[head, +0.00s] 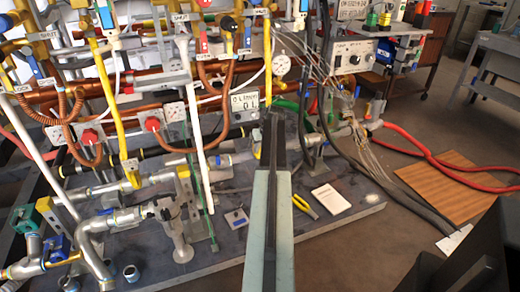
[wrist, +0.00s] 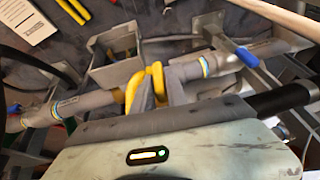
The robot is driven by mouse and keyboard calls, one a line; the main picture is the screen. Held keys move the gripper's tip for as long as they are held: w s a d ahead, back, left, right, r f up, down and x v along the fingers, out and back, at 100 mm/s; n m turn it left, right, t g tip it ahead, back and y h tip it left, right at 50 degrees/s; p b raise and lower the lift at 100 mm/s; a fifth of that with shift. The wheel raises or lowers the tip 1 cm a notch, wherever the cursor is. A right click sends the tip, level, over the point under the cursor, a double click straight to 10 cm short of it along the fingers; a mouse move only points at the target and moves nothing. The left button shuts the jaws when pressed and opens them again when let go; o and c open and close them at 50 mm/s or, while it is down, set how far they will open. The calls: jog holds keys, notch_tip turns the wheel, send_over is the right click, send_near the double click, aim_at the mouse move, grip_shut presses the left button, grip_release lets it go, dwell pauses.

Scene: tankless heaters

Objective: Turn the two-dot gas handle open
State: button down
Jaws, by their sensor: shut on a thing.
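In the wrist view my gripper (wrist: 158,92) has its grey fingers closed at a yellow handle (wrist: 132,92) on a grey horizontal pipe. Yellow shows on both sides of a finger, and the fingers hide part of the handle. I cannot make out any dots on it. In the head view my pale arm reaches forward in the middle and hides the gripper. A bit of yellow (head: 257,150) shows just left of the arm's far end, but I cannot tell whether it is the same handle.
In the wrist view a grey open box (wrist: 118,72) stands behind the pipe, and a blue lever (wrist: 247,57) is to the right. In the head view yellow pliers (head: 305,207) and a white card (head: 331,199) lie on the grey base. Pipes crowd the left.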

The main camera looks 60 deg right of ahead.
jog(key=shift+h, duration=0.5)
jog(key=shift+g, duration=0.3)
jog(key=c, duration=1.4)
grip_release()
jog(key=shift+c, duration=0.2)
jog(key=p+v, duration=0.7)
jog(key=shift+s+r, duration=0.2)
jog(key=shift+r, duration=0.15)
jog(key=shift+a, duration=0.1)
